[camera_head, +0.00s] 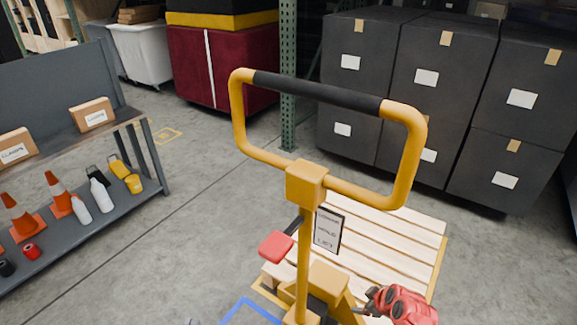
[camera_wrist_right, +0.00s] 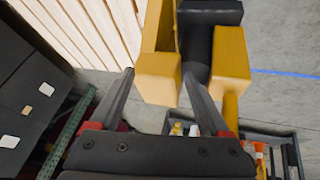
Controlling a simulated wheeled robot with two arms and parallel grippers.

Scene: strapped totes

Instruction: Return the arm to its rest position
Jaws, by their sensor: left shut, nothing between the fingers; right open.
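My right gripper (camera_head: 370,299), with its red wrist, is at the bottom right of the head view, beside the yellow base of a pallet jack (camera_head: 305,230). In the right wrist view my right gripper (camera_wrist_right: 159,74) is open. A yellow block and a dark cylinder of the jack (camera_wrist_right: 197,55) show beyond its fingers. I cannot tell whether a finger touches them. Only a small grey tip of my left gripper (camera_head: 193,322) shows at the bottom edge of the head view, and it looks shut and empty. The rest of the left arm is out of frame.
The jack's looped handle (camera_head: 318,90) stands upright in front. A wooden pallet (camera_head: 400,235) lies behind the jack. Stacked dark totes (camera_head: 430,80) are at the back right. A grey shelf (camera_head: 110,205) with cones and bottles is at the left. Floor between shelf and jack is clear.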

